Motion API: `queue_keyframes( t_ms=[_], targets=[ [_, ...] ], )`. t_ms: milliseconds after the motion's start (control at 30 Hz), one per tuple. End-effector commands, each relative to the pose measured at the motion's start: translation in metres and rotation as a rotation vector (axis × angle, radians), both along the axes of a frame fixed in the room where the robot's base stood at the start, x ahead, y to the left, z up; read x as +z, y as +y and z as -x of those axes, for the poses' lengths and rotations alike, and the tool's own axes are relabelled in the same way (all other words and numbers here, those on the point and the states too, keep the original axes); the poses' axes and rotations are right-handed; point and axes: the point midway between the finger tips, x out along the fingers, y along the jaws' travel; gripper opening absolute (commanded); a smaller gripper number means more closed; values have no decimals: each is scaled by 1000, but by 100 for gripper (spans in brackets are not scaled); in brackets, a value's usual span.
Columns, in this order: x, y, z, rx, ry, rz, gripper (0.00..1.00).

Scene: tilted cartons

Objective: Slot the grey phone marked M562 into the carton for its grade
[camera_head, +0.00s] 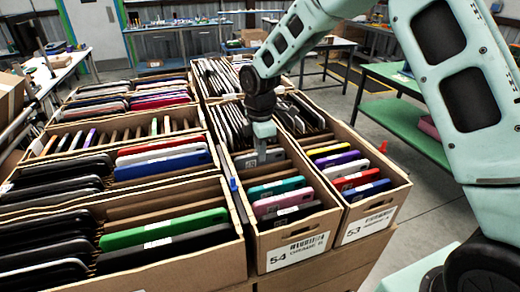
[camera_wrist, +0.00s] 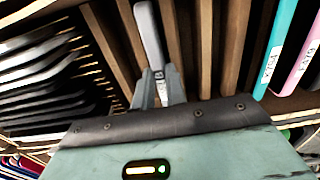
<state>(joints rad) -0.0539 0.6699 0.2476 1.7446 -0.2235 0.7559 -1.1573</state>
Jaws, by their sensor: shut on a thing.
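My gripper (camera_head: 264,130) is over the carton labelled 54 (camera_head: 268,250), pointing down. It is shut on a slim grey phone (camera_head: 261,155). In the wrist view the fingers (camera_wrist: 158,88) pinch the near end of the grey phone (camera_wrist: 148,30). The phone is upright on edge among the brown dividers, lined up with a gap; its lower end is hidden, so I cannot tell how deep it sits. No M562 mark is readable. The carton's label shows 54 and the word GRADE; the grade letter is too small to be sure of.
Teal and pink phones (camera_head: 279,193) stand at the carton's front, and dark phones (camera_head: 231,125) behind the gripper. The carton labelled 53 (camera_head: 375,222) adjoins on the right, with coloured phones. Cartons with green and black phones (camera_head: 165,231) adjoin on the left. A green table stands at right.

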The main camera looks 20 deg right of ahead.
Motion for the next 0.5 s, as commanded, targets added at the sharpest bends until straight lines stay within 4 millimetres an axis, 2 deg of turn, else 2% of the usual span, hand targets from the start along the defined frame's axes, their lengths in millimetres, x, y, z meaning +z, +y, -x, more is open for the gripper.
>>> queue_keyframes(
  t_ms=[367,400,467,500],
  targets=[
    [0,0,0,0,0,0,0],
    [0,0,0,0,0,0,19],
    [0,0,0,0,0,0,36],
    [0,0,0,0,0,0,39]
  ],
)
